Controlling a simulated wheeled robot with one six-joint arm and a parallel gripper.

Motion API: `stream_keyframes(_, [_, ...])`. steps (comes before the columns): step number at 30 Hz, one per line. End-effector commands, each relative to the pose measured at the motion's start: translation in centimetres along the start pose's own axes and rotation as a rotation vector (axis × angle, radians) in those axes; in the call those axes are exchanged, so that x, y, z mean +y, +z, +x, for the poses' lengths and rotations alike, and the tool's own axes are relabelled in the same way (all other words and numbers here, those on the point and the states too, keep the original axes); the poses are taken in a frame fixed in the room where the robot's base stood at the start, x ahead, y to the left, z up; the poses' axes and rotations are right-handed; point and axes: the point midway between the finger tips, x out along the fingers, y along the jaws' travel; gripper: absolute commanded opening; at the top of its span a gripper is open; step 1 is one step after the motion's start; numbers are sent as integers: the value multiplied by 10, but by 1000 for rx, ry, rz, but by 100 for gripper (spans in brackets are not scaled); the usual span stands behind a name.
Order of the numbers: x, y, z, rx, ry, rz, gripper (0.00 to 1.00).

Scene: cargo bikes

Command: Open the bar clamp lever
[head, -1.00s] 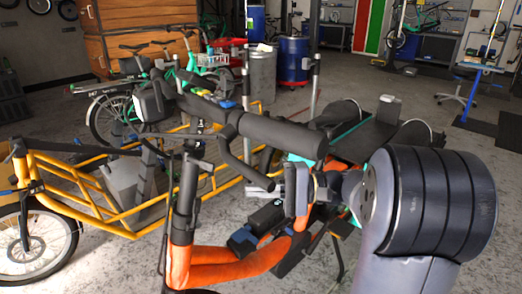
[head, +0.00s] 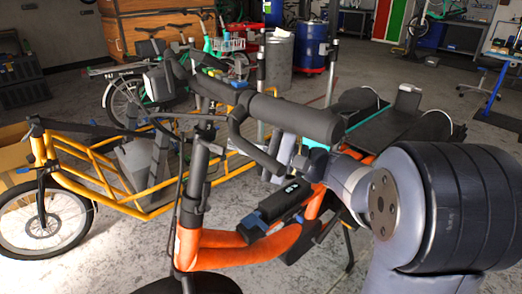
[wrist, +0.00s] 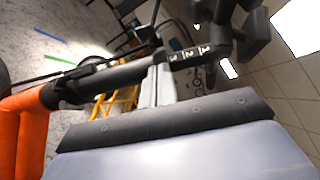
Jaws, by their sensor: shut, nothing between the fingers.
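The orange cargo bike's dark stem (head: 196,165) rises from its orange head tube (head: 187,245) to a thick black handlebar (head: 290,112). In the wrist view the stem (wrist: 110,80) runs across the picture, with a white-numbered part (wrist: 190,54) near the bar. Dark clamp parts (wrist: 145,34) show by the stem's upper end; I cannot tell surely which is the bar clamp lever or how it stands. My gripper (wrist: 157,84) is shut and empty, its fingers pointing toward the stem. In the head view it is partly hidden behind the handlebar, right of the stem.
A black battery (head: 280,201) sits low on the orange frame. A yellow cargo bike (head: 110,185) stands close behind at left. A wooden crate (head: 140,22), a blue barrel (head: 310,48) and a grey bin (head: 279,58) stand farther back. Grey floor is free at front left.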

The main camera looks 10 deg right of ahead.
Motion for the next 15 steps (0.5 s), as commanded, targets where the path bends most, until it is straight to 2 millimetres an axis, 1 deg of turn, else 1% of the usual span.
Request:
stream_keyframes(1, [0,7,1,0,0,-3,0])
stream_keyframes(6, [0,21,4,0,-1,-3,0])
stream_keyframes(10, [0,25,5,1,-1,-2,0])
stream_keyframes(15, [0,26,6,1,-1,-1,0])
